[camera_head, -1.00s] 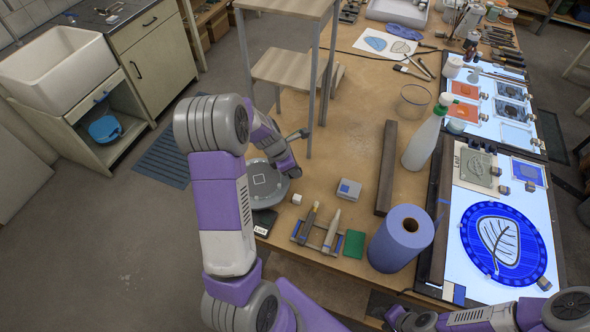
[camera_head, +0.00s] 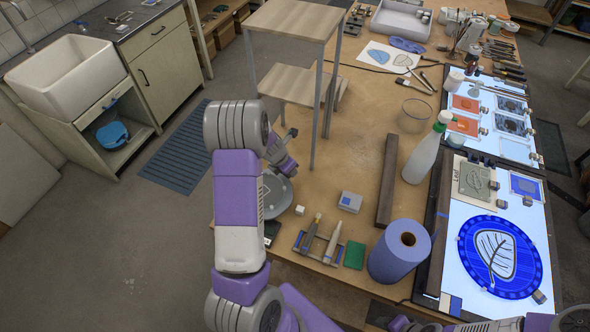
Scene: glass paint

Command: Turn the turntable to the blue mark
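The turntable (camera_head: 281,196) is a grey round disc at the left edge of the wooden table, partly hidden behind my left arm. Its visible part carries a pale square outline. The blue mark on it cannot be made out. My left gripper (camera_head: 288,148) is at the turntable's far side, close to its rim; the fingers are too small and covered to tell open from shut, or whether they touch it. My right arm shows only at the bottom right edge, and its gripper is out of view.
A wooden shelf stand (camera_head: 297,82) rises just behind the turntable. A small grey box with a blue square (camera_head: 350,202), a tool rest (camera_head: 318,247), a green block (camera_head: 354,254) and a blue roll (camera_head: 393,258) stand to the right. A spray bottle (camera_head: 424,158) stands farther right.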

